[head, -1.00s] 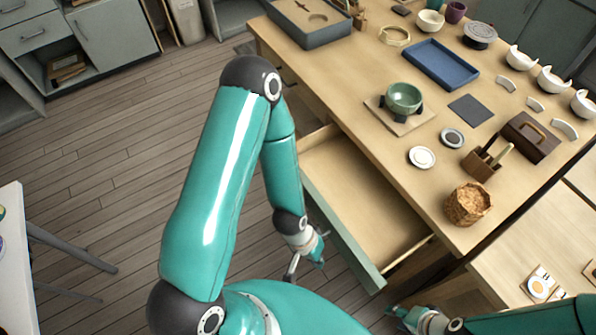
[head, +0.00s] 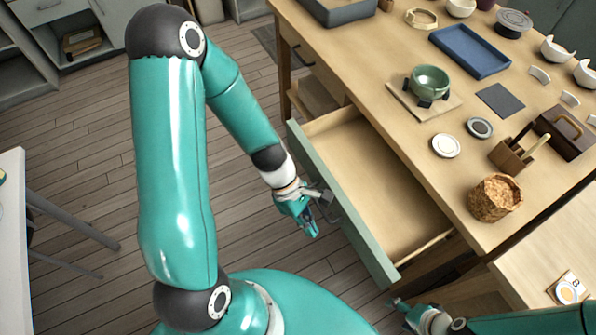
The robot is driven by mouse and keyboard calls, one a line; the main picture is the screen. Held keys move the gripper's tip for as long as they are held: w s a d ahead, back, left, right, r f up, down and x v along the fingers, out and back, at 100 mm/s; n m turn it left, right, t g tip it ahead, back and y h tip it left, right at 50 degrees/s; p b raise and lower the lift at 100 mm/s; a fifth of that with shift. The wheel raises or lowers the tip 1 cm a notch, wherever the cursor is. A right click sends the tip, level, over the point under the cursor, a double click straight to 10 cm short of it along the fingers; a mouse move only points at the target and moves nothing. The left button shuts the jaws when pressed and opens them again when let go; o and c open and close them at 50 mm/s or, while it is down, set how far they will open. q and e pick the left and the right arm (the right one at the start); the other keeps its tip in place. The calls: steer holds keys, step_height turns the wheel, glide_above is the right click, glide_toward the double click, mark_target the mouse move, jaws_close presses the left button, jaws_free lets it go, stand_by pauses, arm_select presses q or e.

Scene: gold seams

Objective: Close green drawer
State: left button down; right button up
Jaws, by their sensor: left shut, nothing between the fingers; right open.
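The green drawer (head: 368,245) stands pulled out from the wooden table; its green front faces my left arm and its pale wooden inside (head: 385,190) looks empty. My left gripper (head: 318,214) is shut with nothing in it, just outside the middle of the drawer front; whether it touches the front or a handle there I cannot tell. My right gripper (head: 402,306) is open and empty, low in the view near the drawer's near corner, apart from it.
The table top (head: 400,130) above the drawer carries a green bowl (head: 430,81) on a board, a blue tray (head: 469,51), a woven basket (head: 495,198) and small dishes. A white table (head: 12,250) stands at the left. The floor between is clear.

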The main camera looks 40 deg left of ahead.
arm_select(q)
steer(key=w+a+r+n+t+y+b, duration=0.15)
steer(key=a+n+t+b, duration=0.25)
steer(key=a+n+b, duration=0.45)
steer(key=w+a+r+n+t+y+b, duration=0.1)
steer(key=w+a+n+t+y+b, duration=0.15)
steer(key=a+t+b, duration=0.6)
steer(key=g+b, duration=0.1)
steer(key=g, duration=0.3)
glide_toward(306, 164)
steer(key=shift+n+t+h, duration=0.25)
steer(key=shift+n+h, duration=0.05)
steer(key=shift+h, duration=0.1)
steer(key=shift+a+f+x, duration=0.15)
steer(key=shift+x, duration=1.4)
steer(key=shift+a+f+x, duration=0.15)
steer(key=shift+a+x, duration=0.05)
steer(key=shift+x, duration=1.4)
arm_select(e)
step_height(306, 164, down, 21)
steer(key=shift+r, duration=0.15)
arm_select(q)
steer(key=shift+s+d, duration=0.1)
steer(key=shift+s, duration=0.05)
arm_select(e)
steer(key=shift+s, duration=0.1)
